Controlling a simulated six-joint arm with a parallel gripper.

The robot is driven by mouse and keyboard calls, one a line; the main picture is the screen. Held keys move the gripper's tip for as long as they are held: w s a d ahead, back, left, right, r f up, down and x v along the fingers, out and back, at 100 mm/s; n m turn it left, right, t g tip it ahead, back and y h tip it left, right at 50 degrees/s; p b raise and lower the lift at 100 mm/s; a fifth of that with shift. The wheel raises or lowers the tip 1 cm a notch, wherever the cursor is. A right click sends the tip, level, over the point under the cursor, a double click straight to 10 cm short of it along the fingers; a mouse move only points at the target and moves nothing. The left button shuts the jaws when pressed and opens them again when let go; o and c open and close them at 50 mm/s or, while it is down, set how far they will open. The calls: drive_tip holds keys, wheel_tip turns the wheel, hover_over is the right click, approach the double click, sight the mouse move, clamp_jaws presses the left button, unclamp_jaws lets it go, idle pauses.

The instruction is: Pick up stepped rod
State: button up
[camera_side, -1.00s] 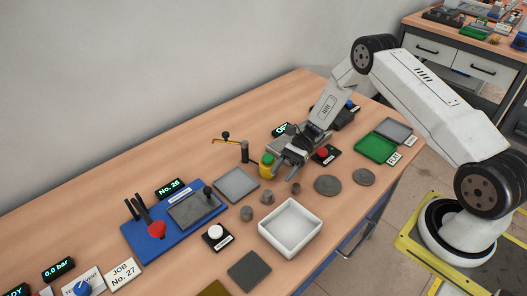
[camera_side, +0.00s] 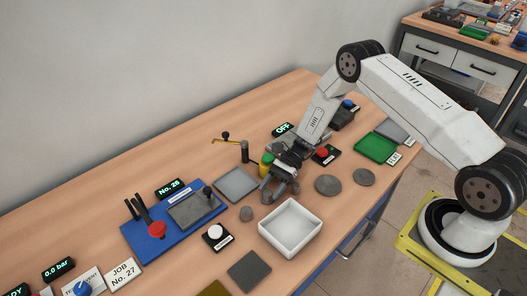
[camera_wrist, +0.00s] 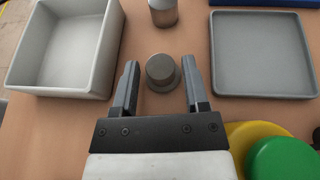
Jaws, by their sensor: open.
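The stepped rod (camera_wrist: 161,72) is a short grey metal piece with a round top and a wider base, standing on the wooden table. In the wrist view it stands between the tips of my open gripper (camera_wrist: 161,84), with a gap on both sides. In the side view my gripper (camera_side: 280,194) is low over the table between the white box and the grey square tray, and mostly hides the rod. Another grey cylinder (camera_side: 246,214) stands to the left; it also shows at the top of the wrist view (camera_wrist: 163,12).
The white box (camera_side: 261,229) and the grey tray (camera_side: 236,185) flank my gripper. A red-button panel (camera_side: 325,153) and a grey disc (camera_side: 327,185) lie to the right.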

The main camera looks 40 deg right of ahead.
idle(0.4)
clamp_jaws()
drive_tip(key=shift+r, duration=0.15)
drive_tip(key=shift+r, duration=0.7)
drive_tip(key=s+d+r, duration=0.1)
drive_tip(key=s+r, duration=1)
drive_tip(key=s, duration=0.3)
drive_tip(key=shift+d+r, duration=0.2)
drive_tip(key=shift+w, duration=0.1)
